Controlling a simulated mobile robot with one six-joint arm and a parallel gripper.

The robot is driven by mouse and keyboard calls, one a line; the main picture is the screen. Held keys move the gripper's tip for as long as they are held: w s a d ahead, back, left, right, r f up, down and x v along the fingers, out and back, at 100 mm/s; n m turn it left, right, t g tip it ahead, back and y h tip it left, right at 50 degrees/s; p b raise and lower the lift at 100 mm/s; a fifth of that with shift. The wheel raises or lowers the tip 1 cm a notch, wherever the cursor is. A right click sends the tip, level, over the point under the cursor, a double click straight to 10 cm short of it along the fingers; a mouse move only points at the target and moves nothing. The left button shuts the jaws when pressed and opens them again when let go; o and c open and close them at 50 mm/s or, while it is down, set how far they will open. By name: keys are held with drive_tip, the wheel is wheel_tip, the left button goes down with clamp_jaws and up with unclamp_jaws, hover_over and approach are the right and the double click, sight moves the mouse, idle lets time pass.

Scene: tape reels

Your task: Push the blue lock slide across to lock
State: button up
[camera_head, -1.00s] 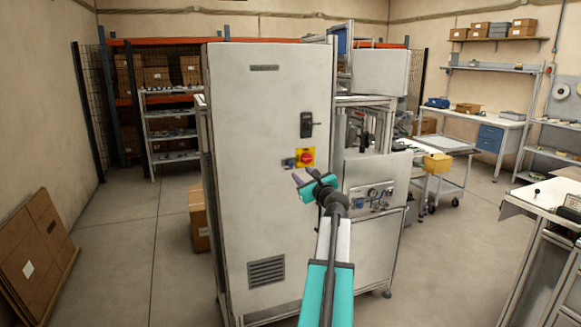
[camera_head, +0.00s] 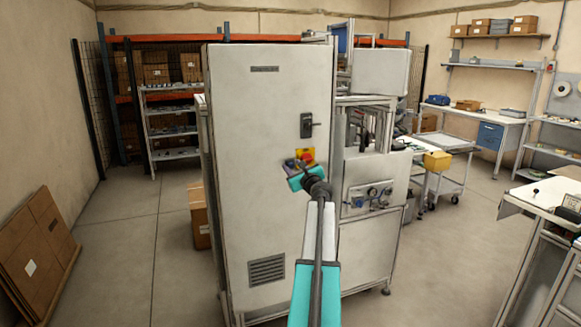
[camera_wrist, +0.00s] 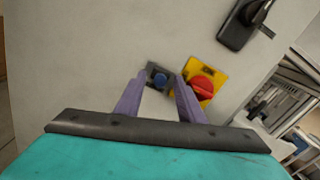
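The blue lock slide (camera_wrist: 159,79) is a small blue knob on a dark plate on the cabinet door. It sits just left of a red rotary switch (camera_wrist: 202,88) on a yellow plate. In the head view the blue slide (camera_head: 289,163) shows just above my gripper, and the red switch (camera_head: 306,157) is beside it. My gripper (camera_wrist: 161,80) has two purple fingers, apart and empty. The blue slide appears in the gap between their tips, with the right tip overlapping the edge of the yellow plate. I cannot tell whether the fingers touch anything.
The tall pale cabinet (camera_head: 265,110) fills the middle. A black door handle (camera_head: 307,125) sits above the switch. A gauge panel (camera_head: 368,197) is to the right. A cardboard box (camera_head: 200,225) stands at the cabinet's left. Open floor lies to the left.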

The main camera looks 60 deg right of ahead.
drive_tip(key=shift+w+d, duration=0.4)
drive_tip(key=shift+w, duration=0.1)
drive_tip(key=shift+c, duration=0.4)
clamp_jaws()
drive_tip(key=shift+s+d, duration=0.8)
drive_tip(key=shift+d, duration=0.25)
drive_tip(key=shift+o, duration=0.4)
unclamp_jaws()
drive_tip(key=shift+r, duration=0.1)
drive_tip(key=shift+s, duration=0.1)
